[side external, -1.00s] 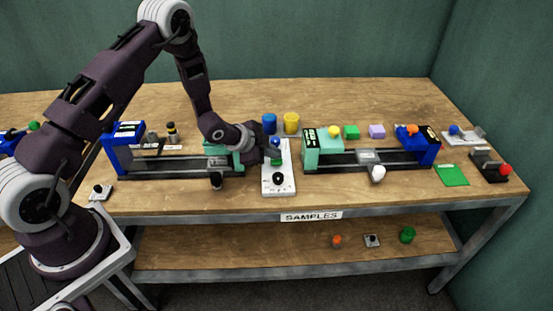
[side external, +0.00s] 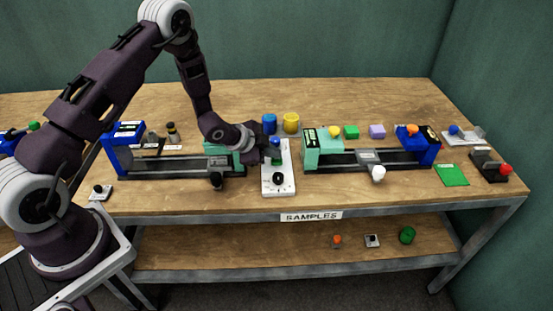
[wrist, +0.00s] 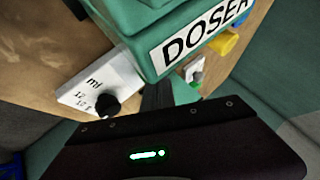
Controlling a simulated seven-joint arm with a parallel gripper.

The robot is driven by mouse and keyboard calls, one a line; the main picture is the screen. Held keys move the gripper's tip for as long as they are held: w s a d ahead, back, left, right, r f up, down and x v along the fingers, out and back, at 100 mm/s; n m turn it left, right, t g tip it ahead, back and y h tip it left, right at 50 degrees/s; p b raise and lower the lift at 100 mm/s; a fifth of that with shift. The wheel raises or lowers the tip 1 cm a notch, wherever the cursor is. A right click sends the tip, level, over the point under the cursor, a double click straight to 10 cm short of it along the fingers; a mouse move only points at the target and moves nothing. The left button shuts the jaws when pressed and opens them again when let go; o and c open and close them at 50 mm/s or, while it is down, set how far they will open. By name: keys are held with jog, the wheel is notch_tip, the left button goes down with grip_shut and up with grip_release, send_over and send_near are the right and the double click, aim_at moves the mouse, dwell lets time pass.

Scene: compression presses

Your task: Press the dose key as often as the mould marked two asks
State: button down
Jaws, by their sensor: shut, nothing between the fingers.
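A green housing (wrist: 150,35) with a DOSER label fills the top of the wrist view. Beside it is a white plate marked ml (wrist: 100,75) with a black knob (wrist: 107,104). In the side view a white plate (side external: 268,187) with a black knob (side external: 278,178) stands mid-bench. My gripper (side external: 273,153) is shut and empty, low over its back end; its dark fingers (wrist: 156,95) reach the housing's edge in the wrist view. Whether they touch anything is unclear. I cannot make out the dose key, and no mould mark two is readable.
Presses with dark rails stand left (side external: 180,170) and right (side external: 335,160) of the plate.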

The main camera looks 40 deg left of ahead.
aim_at(273, 160)
jog(key=shift+r, duration=0.6)
jog(key=shift+r, duration=0.15)
jog(key=shift+r, duration=2.4)
dwell(0.4)
notch_tip(273, 160, up, 4)
jog(key=shift+f, duration=0.1)
jog(key=shift+f, duration=0.1)
jog(key=shift+f, duration=4.35)
jog(key=shift+f, duration=0.1)
